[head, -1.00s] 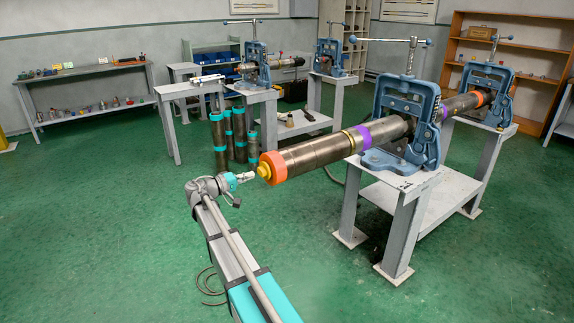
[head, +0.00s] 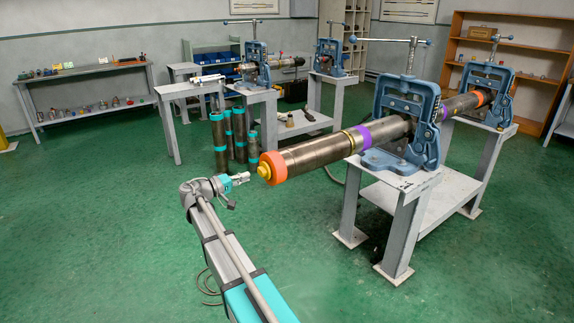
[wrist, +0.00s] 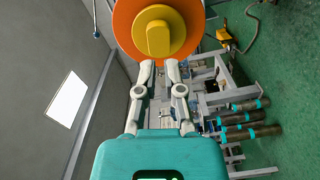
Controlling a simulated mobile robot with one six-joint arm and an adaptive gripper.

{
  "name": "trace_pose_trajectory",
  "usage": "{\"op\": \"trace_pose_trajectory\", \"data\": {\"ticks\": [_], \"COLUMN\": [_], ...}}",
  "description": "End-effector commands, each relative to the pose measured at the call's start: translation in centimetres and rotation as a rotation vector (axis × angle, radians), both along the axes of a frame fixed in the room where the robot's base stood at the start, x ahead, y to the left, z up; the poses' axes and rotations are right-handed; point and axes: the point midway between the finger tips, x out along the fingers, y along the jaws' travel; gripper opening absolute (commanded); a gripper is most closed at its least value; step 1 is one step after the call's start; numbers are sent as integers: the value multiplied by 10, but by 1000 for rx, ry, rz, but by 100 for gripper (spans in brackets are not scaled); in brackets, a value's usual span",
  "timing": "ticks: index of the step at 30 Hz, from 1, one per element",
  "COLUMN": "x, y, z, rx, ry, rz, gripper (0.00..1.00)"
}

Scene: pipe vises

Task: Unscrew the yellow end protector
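The yellow end protector (head: 263,171) sits at the near end of a long metal pipe (head: 316,153), inside an orange ring (head: 274,168). In the wrist view, the yellow protector (wrist: 158,33) is a round disc with a raised grip bar, centred on the orange ring (wrist: 125,22). My gripper (head: 248,176) is just left of the protector in the head view, with a small gap between them. In the wrist view, my gripper (wrist: 159,68) has its two fingers apart and nothing between them. The fingertips show just below the grip bar. The protector's threads are hidden.
A blue vise (head: 408,118) on a grey stand (head: 400,185) holds the pipe, and a second blue vise (head: 487,88) stands farther back. Several upright pipes with teal bands (head: 218,140) stand on the floor behind. The green floor on the left is clear.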

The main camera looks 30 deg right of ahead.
Motion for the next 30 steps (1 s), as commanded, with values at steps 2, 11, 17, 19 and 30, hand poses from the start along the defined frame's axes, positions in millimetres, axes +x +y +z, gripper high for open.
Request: {"op": "trace_pose_trajectory", "data": {"ticks": [2,11,17,19,30], "x": [0,0,0,0,-2], "y": [0,0,3,7,50], "z": [0,0,0,0,0], "rx": [0,0,0,0,-2], "ry": [0,0,0,0,0], "rz": [0,0,0,1,3], "gripper": [34,38,38,38,38]}}
